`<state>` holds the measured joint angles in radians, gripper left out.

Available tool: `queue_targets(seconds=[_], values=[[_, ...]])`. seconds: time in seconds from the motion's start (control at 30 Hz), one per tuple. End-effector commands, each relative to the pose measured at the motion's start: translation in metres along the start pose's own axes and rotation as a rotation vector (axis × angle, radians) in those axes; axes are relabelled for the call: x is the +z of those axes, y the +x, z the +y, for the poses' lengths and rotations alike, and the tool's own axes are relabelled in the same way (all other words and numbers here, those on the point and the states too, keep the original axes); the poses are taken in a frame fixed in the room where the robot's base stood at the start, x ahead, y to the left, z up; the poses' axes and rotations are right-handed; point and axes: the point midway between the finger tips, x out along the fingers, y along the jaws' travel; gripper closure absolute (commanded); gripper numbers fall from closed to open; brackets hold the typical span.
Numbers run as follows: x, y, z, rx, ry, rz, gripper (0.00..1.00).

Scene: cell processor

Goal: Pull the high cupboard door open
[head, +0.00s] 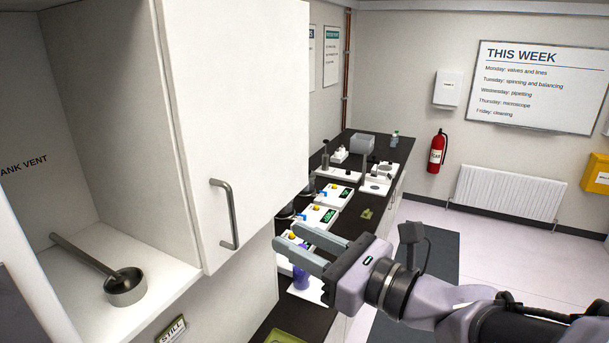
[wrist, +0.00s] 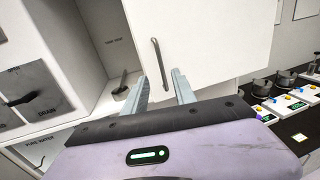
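The high cupboard door (head: 240,120) is a white panel. It looks shut, its left edge meeting the side wall of an open compartment. Its grey upright bar handle (head: 224,215) sits low near the left edge. In the wrist view the door (wrist: 215,40) fills the top middle, and the handle (wrist: 158,62) shows between and beyond the fingertips. My gripper (head: 284,237) is open and empty, with its fingers pointing toward the door. In the head view it is right of the handle and slightly lower, apart from it. The wrist view also shows my gripper (wrist: 160,78).
The open compartment (head: 75,275) left of the door holds a metal ladle (head: 125,287). A drain switch panel (wrist: 30,98) is at left in the wrist view.

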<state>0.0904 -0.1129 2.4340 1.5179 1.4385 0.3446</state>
Motion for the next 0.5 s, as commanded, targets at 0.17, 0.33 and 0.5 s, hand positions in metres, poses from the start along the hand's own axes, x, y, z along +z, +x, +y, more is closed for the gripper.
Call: queue_targets(seconds=[0.17,0.33,0.5], values=[[0.001,0.054,0.003,0.009,0.0,0.004,0.67],[0.0,0.103,0.003,0.007,-0.002,0.006,0.67],[0.0,0.137,0.002,0.005,-0.004,0.004,0.67]])
